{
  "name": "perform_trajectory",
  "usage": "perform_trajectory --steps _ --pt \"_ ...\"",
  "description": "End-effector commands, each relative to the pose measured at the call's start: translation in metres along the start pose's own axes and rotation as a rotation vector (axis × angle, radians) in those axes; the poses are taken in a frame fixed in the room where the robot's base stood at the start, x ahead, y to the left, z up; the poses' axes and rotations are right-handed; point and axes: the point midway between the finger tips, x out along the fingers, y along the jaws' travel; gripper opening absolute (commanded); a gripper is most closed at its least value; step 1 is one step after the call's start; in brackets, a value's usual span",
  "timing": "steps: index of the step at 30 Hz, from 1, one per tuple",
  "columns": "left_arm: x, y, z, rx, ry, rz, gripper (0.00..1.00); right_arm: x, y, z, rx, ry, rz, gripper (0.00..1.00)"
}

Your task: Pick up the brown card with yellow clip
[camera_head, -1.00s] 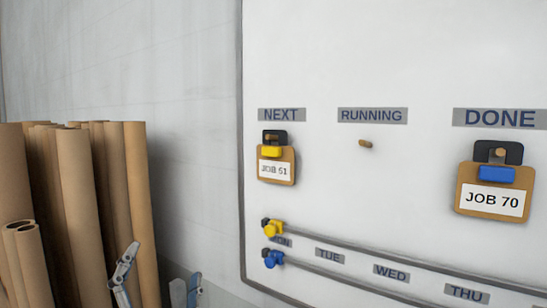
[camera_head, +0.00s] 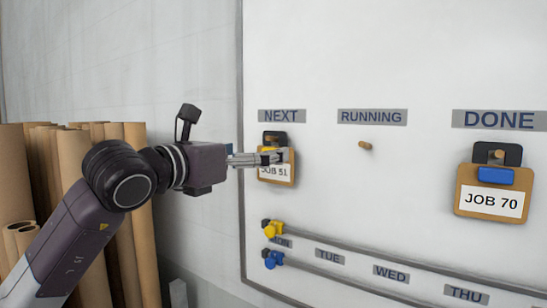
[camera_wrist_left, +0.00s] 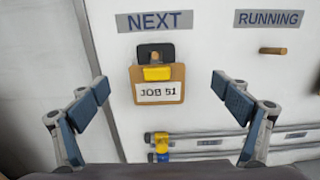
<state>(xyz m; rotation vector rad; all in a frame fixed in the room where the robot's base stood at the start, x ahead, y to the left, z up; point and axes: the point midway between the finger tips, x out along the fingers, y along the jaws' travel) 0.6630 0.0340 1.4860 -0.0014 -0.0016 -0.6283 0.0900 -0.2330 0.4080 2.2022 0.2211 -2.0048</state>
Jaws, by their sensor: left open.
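The brown card with the yellow clip (camera_head: 277,176), marked JOB 51, hangs on a peg under the NEXT label on the white board. In the left wrist view the card (camera_wrist_left: 158,88) shows whole, upright between my spread fingers in the picture. My left gripper (camera_head: 285,156) reaches in from the left and overlaps the card's top in the head view. Its two fingers (camera_wrist_left: 167,100) are wide apart with nothing between the pads; I cannot tell how far the card is from them. My right gripper is not in view.
An empty peg (camera_head: 365,146) sits under RUNNING. A brown card with a blue clip (camera_head: 494,190), JOB 70, hangs under DONE. Yellow (camera_head: 272,228) and blue (camera_head: 272,259) sliders sit on rails below. Brown paper rolls (camera_head: 75,160) stand at the left.

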Motion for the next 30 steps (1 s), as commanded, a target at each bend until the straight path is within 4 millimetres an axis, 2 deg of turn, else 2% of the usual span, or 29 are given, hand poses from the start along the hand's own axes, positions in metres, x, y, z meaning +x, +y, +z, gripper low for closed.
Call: perform_trajectory --steps 18,28,30 --pt "0.068 0.006 0.001 -0.001 0.004 0.0 0.93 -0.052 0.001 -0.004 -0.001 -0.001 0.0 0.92" --pt "0.074 0.006 -0.002 0.001 0.002 0.0 0.93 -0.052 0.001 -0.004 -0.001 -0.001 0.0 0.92" --pt "0.074 0.006 -0.002 0.001 0.002 0.0 0.86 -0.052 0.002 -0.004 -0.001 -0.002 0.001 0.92"
